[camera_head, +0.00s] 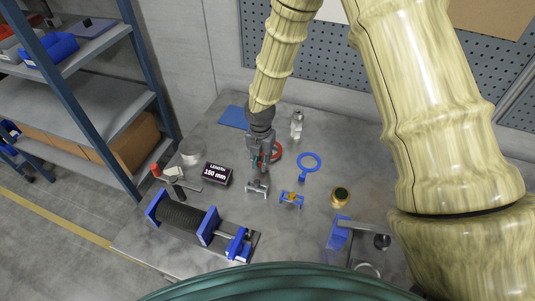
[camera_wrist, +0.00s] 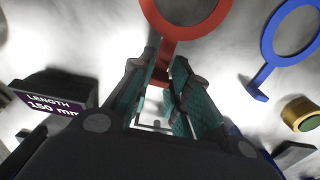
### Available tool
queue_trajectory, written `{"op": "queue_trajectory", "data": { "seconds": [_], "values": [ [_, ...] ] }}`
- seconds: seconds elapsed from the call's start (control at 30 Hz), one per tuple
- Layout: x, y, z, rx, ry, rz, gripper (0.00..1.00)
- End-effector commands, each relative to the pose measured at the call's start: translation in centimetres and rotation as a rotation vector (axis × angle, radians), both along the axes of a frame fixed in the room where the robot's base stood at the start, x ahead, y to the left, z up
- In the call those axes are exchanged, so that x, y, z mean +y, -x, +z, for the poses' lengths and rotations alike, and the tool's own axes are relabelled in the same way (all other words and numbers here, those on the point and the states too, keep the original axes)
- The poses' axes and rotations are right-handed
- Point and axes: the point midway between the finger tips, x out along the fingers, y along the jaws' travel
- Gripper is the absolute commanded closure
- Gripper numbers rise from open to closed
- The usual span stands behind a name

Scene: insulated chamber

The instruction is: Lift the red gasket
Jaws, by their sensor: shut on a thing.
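The red gasket (camera_head: 277,151) is a flat ring with a short tab, on or just above the grey table in the head view. In the wrist view the red gasket (camera_wrist: 168,44) lies ahead of my gripper, its ring cut off by the top edge. My gripper (camera_head: 262,163) points down at the gasket's left side. In the wrist view my gripper (camera_wrist: 168,82) has its teal-padded fingers around the gasket's tab and is shut on it. The fingers hide part of the tab. I cannot tell whether the ring touches the table.
A blue ring with a tab (camera_head: 310,162) lies to the right. A black length display (camera_head: 217,174) stands to the left. A brass cylinder (camera_head: 340,196), a small blue stand (camera_head: 291,199) and a blue-ended roller fixture (camera_head: 183,219) are nearby. A shelf rack (camera_head: 85,85) stands at left.

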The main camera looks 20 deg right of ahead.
Motion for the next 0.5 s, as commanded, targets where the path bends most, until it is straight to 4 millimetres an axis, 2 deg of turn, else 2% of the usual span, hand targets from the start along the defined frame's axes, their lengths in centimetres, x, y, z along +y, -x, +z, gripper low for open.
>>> {"op": "queue_trajectory", "data": {
  "seconds": [0.5],
  "values": [
    [0.0, 0.0, 3.0, -0.001, -0.001, -0.001, 1.0]
  ]
}}
